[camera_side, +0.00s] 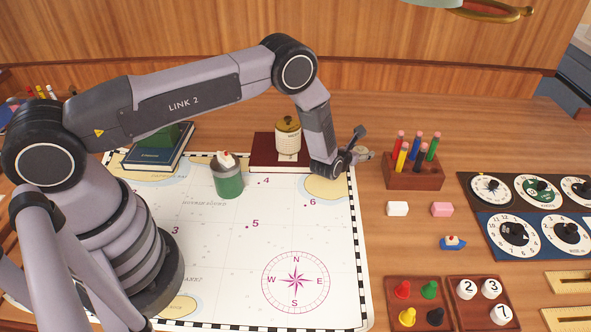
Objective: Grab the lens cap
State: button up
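My gripper (360,154) is at the end of my arm, by the upper right corner of the sea chart (210,270). It is small and seen at an angle, so I cannot tell whether its fingers are open or shut, or whether they hold anything. A small dark blue-grey piece (358,132) sticks up beside it; I cannot tell whether it is a finger or a separate object. I cannot make out a lens cap anywhere in this view; the gripper and arm hide part of the table there.
A green-and-grey tin (228,181) stands on the chart. A cream jar (288,138) is on a dark red book (262,151). A wooden peg block (414,176), white (397,209) and pink blocks (442,209) and a toy boat (453,242) are at right.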

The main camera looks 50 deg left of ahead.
jog(key=shift+c, duration=1.2)
